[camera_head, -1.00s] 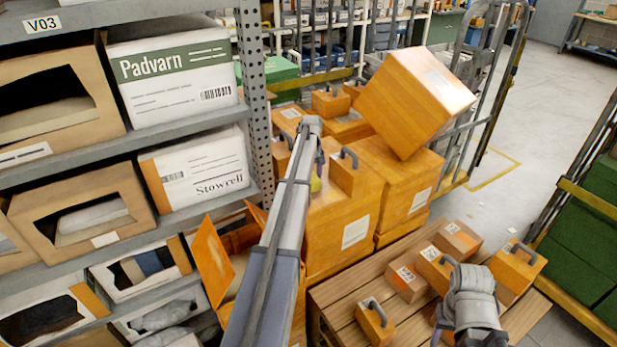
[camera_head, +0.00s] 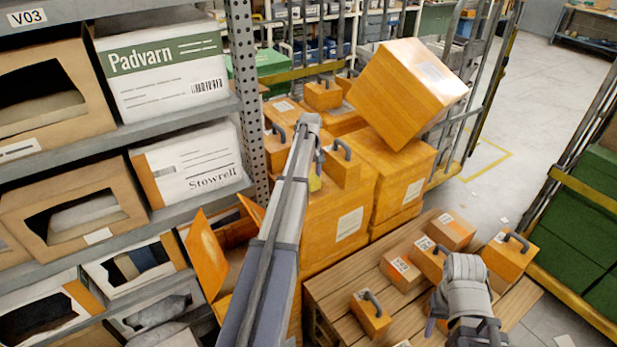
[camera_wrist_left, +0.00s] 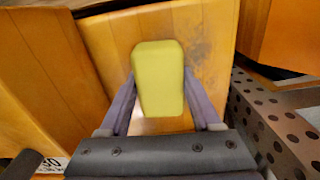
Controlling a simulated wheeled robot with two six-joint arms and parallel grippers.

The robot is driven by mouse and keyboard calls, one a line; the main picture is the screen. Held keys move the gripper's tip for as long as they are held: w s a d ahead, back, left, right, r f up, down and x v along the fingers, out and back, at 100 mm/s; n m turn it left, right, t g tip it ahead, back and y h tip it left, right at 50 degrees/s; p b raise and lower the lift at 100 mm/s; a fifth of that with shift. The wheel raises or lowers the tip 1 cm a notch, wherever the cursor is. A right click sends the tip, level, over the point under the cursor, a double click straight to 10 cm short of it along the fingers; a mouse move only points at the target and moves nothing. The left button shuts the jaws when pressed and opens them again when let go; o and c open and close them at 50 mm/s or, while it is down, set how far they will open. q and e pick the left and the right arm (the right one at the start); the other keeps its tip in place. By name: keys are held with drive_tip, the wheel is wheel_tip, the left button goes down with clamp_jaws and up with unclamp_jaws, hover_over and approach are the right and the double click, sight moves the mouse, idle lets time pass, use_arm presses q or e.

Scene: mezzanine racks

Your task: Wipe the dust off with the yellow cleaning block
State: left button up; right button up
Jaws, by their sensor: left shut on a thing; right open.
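My left gripper (camera_wrist_left: 158,105) is shut on the yellow cleaning block (camera_wrist_left: 158,75). In the left wrist view the block is in front of an orange box face (camera_wrist_left: 110,45); I cannot tell whether it touches. A dark grey dust smudge (camera_wrist_left: 198,50) shows on that face, just right of the block. In the head view only a small yellow part of the block (camera_head: 315,182) shows beside my left arm, near the stacked orange boxes. My right gripper (camera_head: 462,325) is open and empty over the wooden pallet; its fingers are partly hidden by the wrist.
A rack (camera_head: 140,135) with cartons stands at the left. A large orange box (camera_head: 405,95) leans tilted on the stack. Several small orange boxes, some with handles, stand on the slatted pallet (camera_head: 335,290). A cart with green crates (camera_head: 580,235) is at the right. The floor behind is open.

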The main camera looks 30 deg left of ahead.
sight(315, 180)
use_arm(q)
drive_tip(key=shift+s+d, duration=0.35)
drive_tip(key=shift+d, duration=0.35)
drive_tip(key=shift+s+d, duration=0.3)
drive_tip(key=shift+d, duration=0.4)
drive_tip(key=shift+s+d+f, duration=0.1)
drive_tip(key=shift+s+d, duration=0.3)
drive_tip(key=shift+d, duration=0.4)
drive_tip(key=shift+s+d, duration=0.4)
drive_tip(key=shift+d, duration=0.35)
drive_tip(key=shift+s+a, duration=0.25)
drive_tip(key=shift+s, duration=0.25)
drive_tip(key=shift+s+a, duration=0.2)
drive_tip(key=shift+s, duration=0.25)
drive_tip(key=shift+s+a, duration=0.1)
drive_tip(key=shift+w+a, duration=0.4)
drive_tip(key=shift+a, duration=0.3)
drive_tip(key=shift+w+a, duration=0.35)
drive_tip(key=shift+a, duration=0.6)
drive_tip(key=shift+w+a, duration=0.1)
